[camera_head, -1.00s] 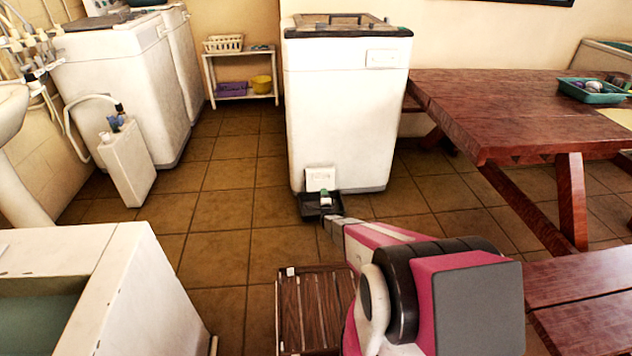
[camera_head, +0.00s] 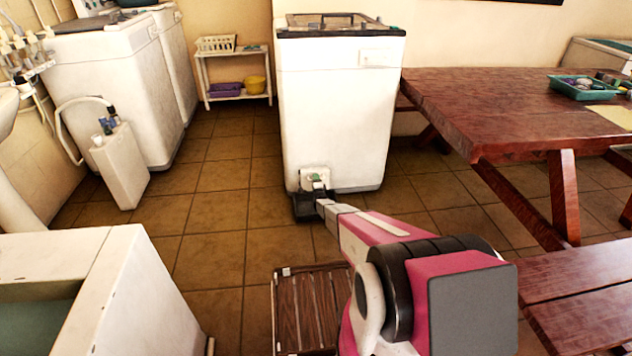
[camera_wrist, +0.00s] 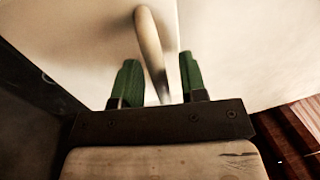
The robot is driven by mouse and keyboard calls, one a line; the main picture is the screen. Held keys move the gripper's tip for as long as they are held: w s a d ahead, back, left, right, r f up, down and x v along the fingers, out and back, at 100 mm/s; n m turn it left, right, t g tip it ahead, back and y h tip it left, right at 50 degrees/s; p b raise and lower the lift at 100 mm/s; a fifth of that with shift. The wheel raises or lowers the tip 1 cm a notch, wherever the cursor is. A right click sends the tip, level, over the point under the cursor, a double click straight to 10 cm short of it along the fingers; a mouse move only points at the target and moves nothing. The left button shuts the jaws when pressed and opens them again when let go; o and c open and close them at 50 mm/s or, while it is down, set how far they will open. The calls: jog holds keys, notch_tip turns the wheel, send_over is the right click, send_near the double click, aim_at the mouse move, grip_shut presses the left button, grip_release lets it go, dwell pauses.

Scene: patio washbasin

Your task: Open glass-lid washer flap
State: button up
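The washer with the glass lid (camera_head: 340,24) stands in the middle of the head view, and its lid is down. A small pale square flap (camera_head: 306,180) shows low on its white front, partly hidden by my gripper (camera_head: 317,183). In the wrist view, the green fingers of my gripper (camera_wrist: 160,78) are apart. A pale curved bar (camera_wrist: 148,35), seemingly a handle, lies between them against a white surface. Gaps show on both sides of it, so the fingers are not closed on it. I cannot tell whether the flap is ajar.
A red-brown wooden table (camera_head: 490,100) and bench (camera_head: 580,290) stand at the right. A slatted wooden stool (camera_head: 310,310) is below my arm. A white basin (camera_head: 90,255) is at the front left. Tiled floor (camera_head: 215,205) is free left of the washer.

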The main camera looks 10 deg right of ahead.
grip_shut()
